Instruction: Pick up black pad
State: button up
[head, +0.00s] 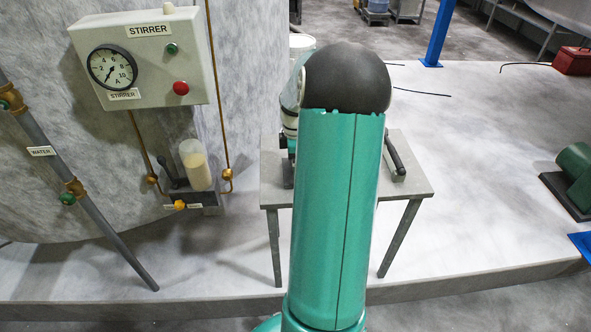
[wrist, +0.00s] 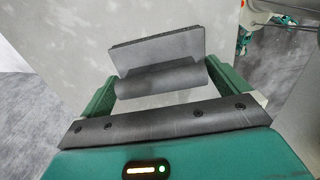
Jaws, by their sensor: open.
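The black pad (wrist: 157,50) is in the upper middle of the wrist view. It is a dark grey plate with a thick rounded bar (wrist: 165,80) along its near side. My gripper (wrist: 162,86) is open, with one green finger to the left of the bar and one to the right. The bar lies across the gap between the fingers. I cannot tell whether either finger touches it.
A small grey table (head: 420,180) stands on a pale raised floor. A dark bar-like handle (head: 395,153) is at its right side. To the left are a stirrer control box (head: 150,62), pipes and a cup of pale liquid (head: 195,168). Open floor lies right of the table.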

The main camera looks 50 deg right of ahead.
jog(key=c, duration=0.8)
jog(key=shift+r, duration=0.55)
notch_tip(320, 180, up, 2)
jog(key=shift+r, duration=0.2)
jog(key=s+a+r, duration=0.2)
jog(key=r, duration=0.1)
jog(key=a+r, duration=0.1)
jog(key=r, duration=0.1)
jog(key=shift+s+a, duration=0.1)
jog(key=shift+s, duration=0.3)
jog(key=s+a+r, duration=0.4)
jog(key=s+a, duration=0.2)
jog(key=a, duration=0.1)
jog(key=shift+s+a+r, duration=0.2)
jog(key=shift+r, duration=0.1)
